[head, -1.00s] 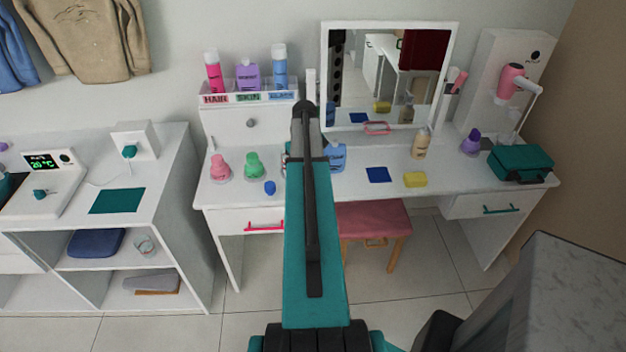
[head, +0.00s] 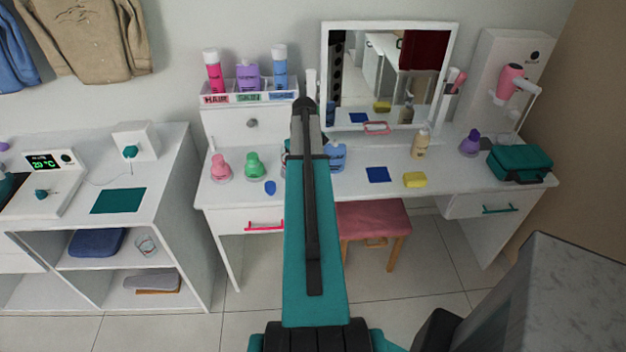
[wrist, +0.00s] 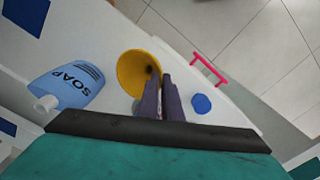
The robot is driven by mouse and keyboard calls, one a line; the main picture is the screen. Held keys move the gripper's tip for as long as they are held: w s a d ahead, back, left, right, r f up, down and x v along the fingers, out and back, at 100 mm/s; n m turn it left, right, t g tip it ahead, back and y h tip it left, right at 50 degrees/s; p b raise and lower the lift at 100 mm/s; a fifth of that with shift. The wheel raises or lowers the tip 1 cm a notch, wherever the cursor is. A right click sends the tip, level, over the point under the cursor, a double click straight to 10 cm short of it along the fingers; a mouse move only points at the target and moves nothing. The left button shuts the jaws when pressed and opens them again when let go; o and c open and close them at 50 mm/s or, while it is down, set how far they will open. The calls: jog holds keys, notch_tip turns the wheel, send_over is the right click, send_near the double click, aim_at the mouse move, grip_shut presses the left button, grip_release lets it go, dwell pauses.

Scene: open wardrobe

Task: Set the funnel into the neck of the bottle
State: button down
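The yellow funnel (wrist: 135,72) shows in the wrist view with its wide mouth towards the camera. My gripper (wrist: 162,80) has its two dark purple fingers close together at the funnel's right side. One finger overlaps the inside of the mouth and the other is outside, so the wall appears pinched between them. The funnel's spout is hidden. A blue bottle marked SOAP (wrist: 70,86) with a white top is left of the funnel, apart from it. In the head view this soap bottle (head: 337,157) stands just right of my arm, which hides the funnel and fingertips.
A blue round piece (head: 270,188), a green bottle (head: 254,168) and a pink bottle (head: 221,169) are left of my arm. A blue mat (head: 378,174), yellow sponge (head: 415,180) and beige bottle (head: 420,145) are right. The mirror (head: 388,70) stands behind.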

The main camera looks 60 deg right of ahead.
jog(key=shift+a, duration=0.1)
dwell(0.3)
jog(key=shift+r+p, duration=1.4)
jog(key=shift+r, duration=1.1)
jog(key=w+a+r+n+b, duration=0.1)
jog(key=w+a+n+b, duration=0.15)
jog(key=w+a, duration=0.9)
jog(key=w+a+r+n+b, duration=0.1)
jog(key=w+a+n+b, duration=0.15)
jog(key=w+a, duration=0.9)
jog(key=w+a+r+n+b, duration=0.1)
jog(key=a+n+b, duration=0.3)
jog(key=a, duration=3)
jog(key=shift+w+r+n, duration=0.3)
jog(key=shift+r+n, duration=0.2)
jog(key=shift+n, duration=0.3)
